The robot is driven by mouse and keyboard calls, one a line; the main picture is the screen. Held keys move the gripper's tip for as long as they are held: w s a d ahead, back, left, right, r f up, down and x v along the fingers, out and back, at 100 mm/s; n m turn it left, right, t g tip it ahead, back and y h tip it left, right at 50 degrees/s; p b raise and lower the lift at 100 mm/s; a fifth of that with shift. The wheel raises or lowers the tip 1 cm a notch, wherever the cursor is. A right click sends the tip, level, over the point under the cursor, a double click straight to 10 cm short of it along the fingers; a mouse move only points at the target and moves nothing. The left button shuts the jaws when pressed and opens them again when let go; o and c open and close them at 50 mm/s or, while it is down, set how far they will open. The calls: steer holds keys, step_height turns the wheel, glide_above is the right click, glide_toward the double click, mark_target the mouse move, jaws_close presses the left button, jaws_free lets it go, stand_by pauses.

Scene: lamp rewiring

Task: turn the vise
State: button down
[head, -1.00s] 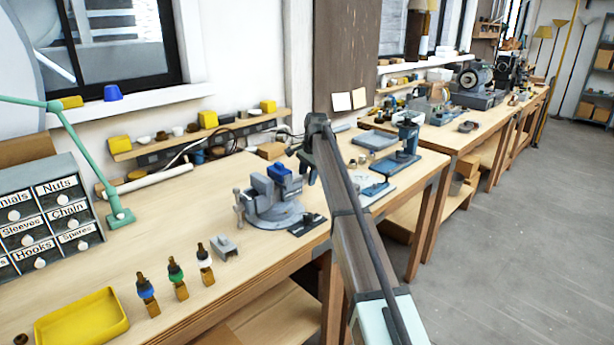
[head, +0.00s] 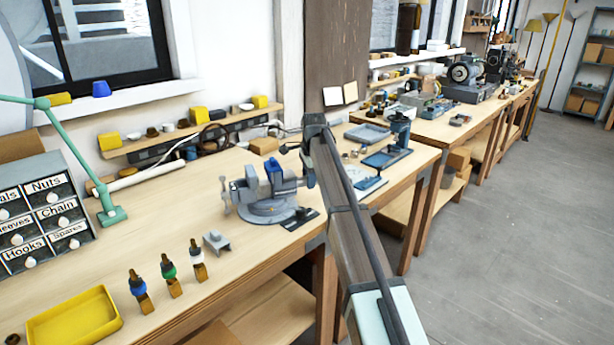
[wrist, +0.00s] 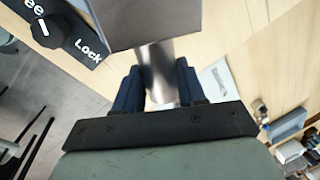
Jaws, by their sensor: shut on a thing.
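The grey vise (head: 262,203) stands on its round base near the front edge of the bench, with a bright blue part (head: 273,172) at its top. Its screw handle (head: 224,195) points left. In the wrist view my gripper (wrist: 158,85) has its dark blue fingers on both sides of a shiny grey metal cylinder (wrist: 158,60), shut on it. A grey block (wrist: 150,20) joins the cylinder; both look like parts of the vise. A black lock plate (wrist: 70,28) with a knob lies at upper left.
A small grey metal piece (head: 215,242) and several capped bottles (head: 170,275) stand left of the vise. A yellow tray (head: 75,318) lies at front left, by a labelled drawer cabinet (head: 40,215).

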steer(key=shift+s+d+m, duration=0.2)
steer(key=shift+s+m, duration=0.1)
steer(key=shift+s, duration=0.2)
stand_by(0.3)
steer(key=c, duration=0.7)
jaws_free()
steer(key=shift+o, duration=0.2)
steer(key=shift+r, duration=0.1)
step_height(320, 180, up, 14)
steer(key=s, duration=0.2)
steer(key=shift+s+d+f, duration=0.25)
steer(key=shift+s+d, duration=0.05)
steer(key=shift+d, duration=0.05)
